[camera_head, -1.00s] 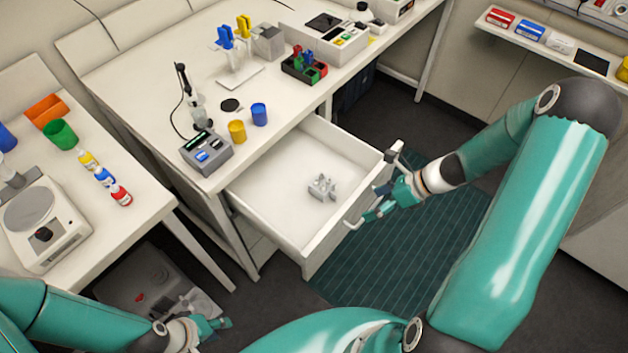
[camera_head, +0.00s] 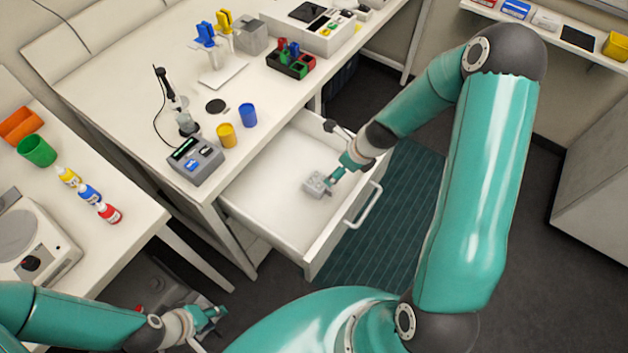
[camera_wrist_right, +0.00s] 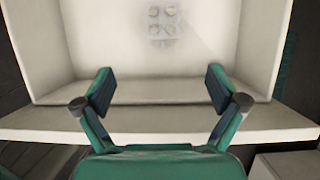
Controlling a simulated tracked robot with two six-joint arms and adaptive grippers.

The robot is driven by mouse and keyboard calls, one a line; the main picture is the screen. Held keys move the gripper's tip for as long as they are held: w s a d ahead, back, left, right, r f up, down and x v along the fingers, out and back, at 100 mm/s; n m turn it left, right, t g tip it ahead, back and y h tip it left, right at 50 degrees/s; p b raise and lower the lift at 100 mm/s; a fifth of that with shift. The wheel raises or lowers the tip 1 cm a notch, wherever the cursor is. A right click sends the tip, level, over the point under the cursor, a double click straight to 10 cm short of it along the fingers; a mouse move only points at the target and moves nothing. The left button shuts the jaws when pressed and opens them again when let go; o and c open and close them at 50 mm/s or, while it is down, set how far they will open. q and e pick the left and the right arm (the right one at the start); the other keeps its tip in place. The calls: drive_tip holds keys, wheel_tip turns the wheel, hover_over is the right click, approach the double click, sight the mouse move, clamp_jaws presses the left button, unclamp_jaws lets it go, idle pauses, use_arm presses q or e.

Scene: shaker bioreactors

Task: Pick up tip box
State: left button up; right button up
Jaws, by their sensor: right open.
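A small grey box with round bumps on top (camera_head: 317,184), which I take to be the tip box, sits on the floor of the open white drawer (camera_head: 270,195). The box also shows at the top of the right wrist view (camera_wrist_right: 162,22), ahead of the fingers and apart from them. My right gripper (camera_head: 334,178) reaches over the drawer front and overlaps the box's right side in the head view. In the wrist view its two fingers (camera_wrist_right: 159,88) are spread with nothing between them. My left gripper (camera_head: 216,318) is low at the left, far from the drawer; its finger gap is unclear.
The drawer front with its metal handle (camera_head: 363,205) lies below my right forearm. The bench above holds a yellow cup (camera_head: 227,136), a blue cup (camera_head: 248,116), a grey device (camera_head: 195,161) and a coloured rack (camera_head: 290,61). The drawer floor around the box is bare.

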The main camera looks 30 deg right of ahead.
drive_tip(key=b, duration=0.6)
approach(319, 182)
drive_tip(key=x, duration=0.5)
drive_tip(key=shift+s+f, duration=0.1)
drive_tip(key=shift+f, duration=0.15)
drive_tip(key=shift+b+x, duration=0.65)
drive_tip(key=shift+x, duration=2.45)
drive_tip(key=shift+r, duration=0.1)
drive_tip(key=c, duration=1.3)
drive_tip(key=shift+r, duration=0.15)
